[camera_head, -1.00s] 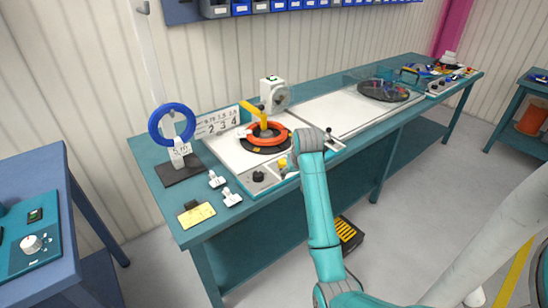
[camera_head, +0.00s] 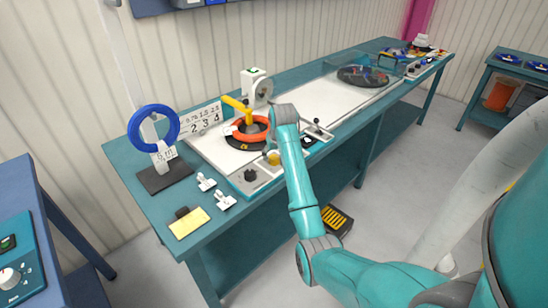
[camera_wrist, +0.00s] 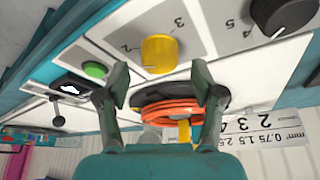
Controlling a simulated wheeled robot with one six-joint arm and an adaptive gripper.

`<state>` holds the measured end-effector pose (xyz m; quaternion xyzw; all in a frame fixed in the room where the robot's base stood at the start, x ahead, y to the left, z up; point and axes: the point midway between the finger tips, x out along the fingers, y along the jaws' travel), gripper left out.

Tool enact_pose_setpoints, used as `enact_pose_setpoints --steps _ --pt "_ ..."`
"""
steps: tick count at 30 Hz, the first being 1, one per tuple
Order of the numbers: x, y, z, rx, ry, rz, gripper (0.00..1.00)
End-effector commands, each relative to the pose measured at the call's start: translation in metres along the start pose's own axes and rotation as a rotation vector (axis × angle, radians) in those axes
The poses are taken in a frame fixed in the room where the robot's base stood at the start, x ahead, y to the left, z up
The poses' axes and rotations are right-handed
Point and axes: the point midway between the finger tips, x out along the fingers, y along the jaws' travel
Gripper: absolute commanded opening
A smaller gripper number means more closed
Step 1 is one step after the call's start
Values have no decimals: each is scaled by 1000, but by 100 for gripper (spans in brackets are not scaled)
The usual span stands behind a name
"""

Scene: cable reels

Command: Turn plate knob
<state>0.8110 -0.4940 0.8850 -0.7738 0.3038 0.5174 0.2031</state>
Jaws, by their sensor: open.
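My gripper (camera_wrist: 160,82) is open and empty. Its fingers are spread to either side of the yellow knob's line, with the knob apart from them. The gripper is mostly hidden behind my arm in the head view.
An orange cable coil (camera_head: 250,130) lies on a black disc beside the panel. A green button (camera_wrist: 94,70) and a small black lever (camera_wrist: 57,115) are near the yellow knob. A blue ring on a stand (camera_head: 153,130) and a yellow plate (camera_head: 189,223) are at the bench's left.

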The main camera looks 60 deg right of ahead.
Motion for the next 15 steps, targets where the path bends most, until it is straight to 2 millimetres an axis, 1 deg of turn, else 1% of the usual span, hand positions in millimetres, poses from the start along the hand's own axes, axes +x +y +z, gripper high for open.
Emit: enact_pose_setpoints --steps 1,3,6,15 --pt "7 0 0 0 -2 0 67" --pt "14 0 0 0 -2 0 67" --pt "22 0 0 0 0 0 67" --pt "26 0 0 0 1 0 67"
